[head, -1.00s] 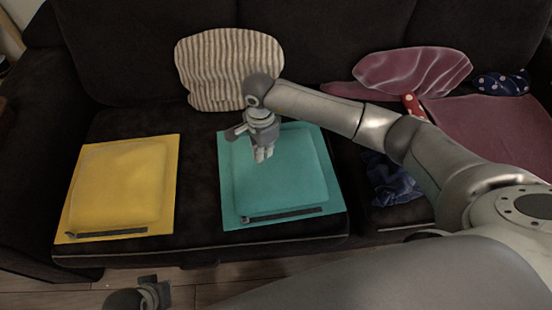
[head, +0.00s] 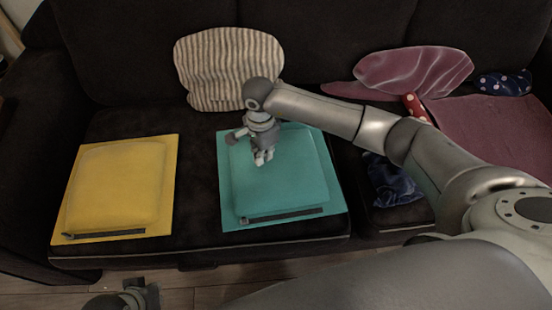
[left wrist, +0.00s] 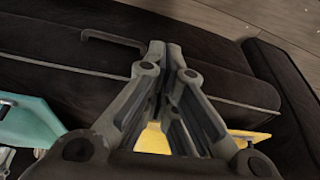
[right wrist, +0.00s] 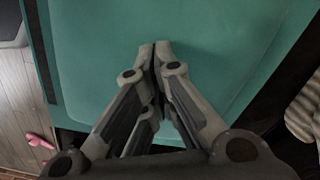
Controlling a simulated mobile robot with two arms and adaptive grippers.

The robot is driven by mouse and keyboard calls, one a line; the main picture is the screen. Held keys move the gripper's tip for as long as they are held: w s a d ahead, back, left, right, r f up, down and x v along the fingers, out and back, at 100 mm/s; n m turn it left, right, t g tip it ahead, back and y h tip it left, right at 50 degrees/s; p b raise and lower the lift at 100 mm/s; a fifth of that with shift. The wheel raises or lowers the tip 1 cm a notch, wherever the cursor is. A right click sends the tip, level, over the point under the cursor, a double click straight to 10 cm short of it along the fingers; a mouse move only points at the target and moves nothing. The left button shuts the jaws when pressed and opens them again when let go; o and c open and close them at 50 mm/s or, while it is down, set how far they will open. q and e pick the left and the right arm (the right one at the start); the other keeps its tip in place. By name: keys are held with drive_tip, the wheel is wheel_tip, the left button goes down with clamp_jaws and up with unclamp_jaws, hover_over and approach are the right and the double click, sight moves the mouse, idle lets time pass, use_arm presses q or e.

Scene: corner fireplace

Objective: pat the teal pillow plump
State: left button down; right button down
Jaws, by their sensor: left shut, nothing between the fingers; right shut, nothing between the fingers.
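The teal pillow (head: 295,185) lies flat on the dark sofa seat, with a dark strip along its front edge. My right gripper (head: 262,160) is shut and empty over the pillow's upper left part, fingers pointing down. In the right wrist view the teal pillow (right wrist: 215,45) fills most of the picture beyond the shut fingertips (right wrist: 155,45); I cannot tell whether they touch it. My left gripper (left wrist: 163,48) is shut and empty in the left wrist view, and part of it shows at the bottom left of the head view (head: 140,295).
A yellow pillow (head: 115,190) lies on the seat to the left. A striped cushion (head: 215,65) leans on the backrest. A mauve cushion (head: 420,70), a navy polka-dot piece (head: 503,83) and a dark blue crumpled cloth (head: 388,180) lie at the right. Dark seat shows between the pillows.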

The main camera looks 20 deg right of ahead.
drive_tip(key=shift+f, duration=0.1)
drive_tip(key=shift+f+b, duration=0.25)
drive_tip(key=shift+b, duration=0.05)
drive_tip(key=shift+r, duration=0.1)
use_arm(q)
drive_tip(key=shift+s+r, duration=0.35)
drive_tip(key=shift+r, duration=0.1)
